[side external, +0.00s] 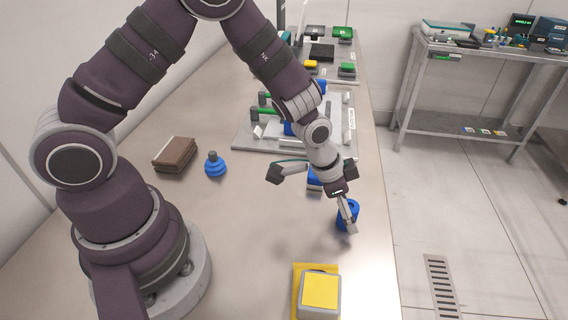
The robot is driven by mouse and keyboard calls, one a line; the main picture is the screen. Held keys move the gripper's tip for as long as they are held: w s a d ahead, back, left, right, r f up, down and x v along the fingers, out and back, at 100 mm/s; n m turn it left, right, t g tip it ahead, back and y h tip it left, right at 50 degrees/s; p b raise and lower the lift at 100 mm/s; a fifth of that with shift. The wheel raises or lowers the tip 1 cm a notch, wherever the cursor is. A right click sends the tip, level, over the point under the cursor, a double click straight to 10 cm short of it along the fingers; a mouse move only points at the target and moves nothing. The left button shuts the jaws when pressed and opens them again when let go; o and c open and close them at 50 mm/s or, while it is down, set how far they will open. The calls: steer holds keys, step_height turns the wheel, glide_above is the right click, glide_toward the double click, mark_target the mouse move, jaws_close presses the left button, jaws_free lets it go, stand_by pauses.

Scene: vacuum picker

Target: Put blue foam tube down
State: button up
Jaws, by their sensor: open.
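The blue foam tube (353,208) stands on the table near its right edge. My gripper (345,230) is at the tube, with its fingers pointing down. The fingers are open, and one passes in front of the tube and hides part of it. From this angle I cannot tell whether any finger touches the tube. Another blue item (314,184) shows partly behind my gripper.
A yellow-topped block (321,291) sits at the front right. A blue stepped piece (215,166) and a brown block (174,154) are at left. A grey fixture plate (245,139) lies behind. The middle of the table (250,230) is clear.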

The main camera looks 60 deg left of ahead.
steer(key=s+a+r+n+y, duration=0.1)
steer(key=s+a+r+n, duration=0.2)
steer(key=s+r, duration=0.4)
steer(key=s+a+r+n+t+y, duration=0.1)
steer(key=s+a+r+n, duration=0.2)
steer(key=r, duration=0.9)
steer(key=s+a, duration=0.3)
steer(key=s, duration=0.1)
steer(key=shift+a+r+t, duration=0.15)
steer(key=shift+r+t, duration=0.1)
steer(key=shift+t, duration=0.05)
